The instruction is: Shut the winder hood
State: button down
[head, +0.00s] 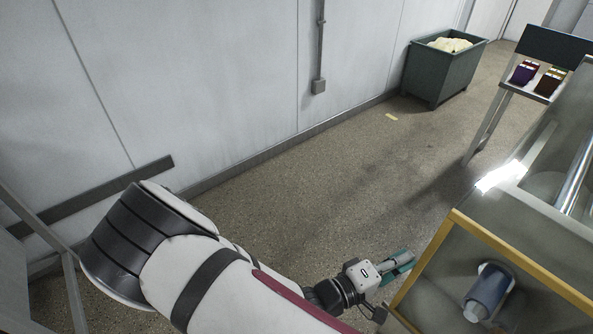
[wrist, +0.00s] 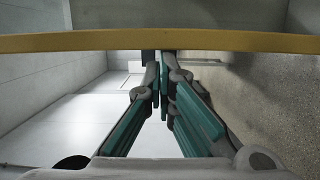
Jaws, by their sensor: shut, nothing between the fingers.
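A yellow-edged frame, which looks like the winder hood (head: 515,257), is at the lower right of the head view, on the grey machine. A grey-blue roll (head: 488,290) shows inside its outline. How far the hood stands open cannot be told. My gripper (head: 408,256) is just left of the frame's left edge. In the wrist view the yellow bar (wrist: 230,42) runs straight across near the top. My gripper (wrist: 162,62) has its teal-padded fingers shut and empty, the tips close to the bar. Whether they touch it cannot be told.
The grey machine body (head: 545,190) with a shiny roller (head: 577,175) fills the right side. A small stand (head: 541,92) holding coloured boxes is behind it. A green bin (head: 437,75) stands by the wall. The floor (head: 330,180) between wall and machine is clear.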

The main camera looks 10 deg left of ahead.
jog(key=shift+s+d, duration=0.1)
jog(key=s+a+b, duration=0.1)
jog(key=s+a, duration=0.2)
jog(key=a, duration=0.8)
jog(key=shift+s+a, duration=0.15)
jog(key=shift+s, duration=0.1)
jog(key=s+d+r+m+g+y+p, duration=0.1)
jog(key=s+d+r+y, duration=0.3)
jog(key=r, duration=0.6)
jog(key=s+d+r+m+g+y+p, duration=0.1)
jog(key=s+d+r+m+g+y, duration=0.2)
jog(key=r, duration=0.8)
jog(key=s+d+r+m+g+y+p, duration=0.1)
jog(key=s+d+r+y, duration=0.4)
jog(key=r, duration=0.5)
jog(key=d+m+g+y, duration=0.1)
jog(key=d+m+y, duration=0.1)
jog(key=d, duration=0.1)
jog(key=shift+d+r+m+g, duration=0.25)
jog(key=shift+d+m+g, duration=0.05)
jog(key=shift+d+g, duration=0.1)
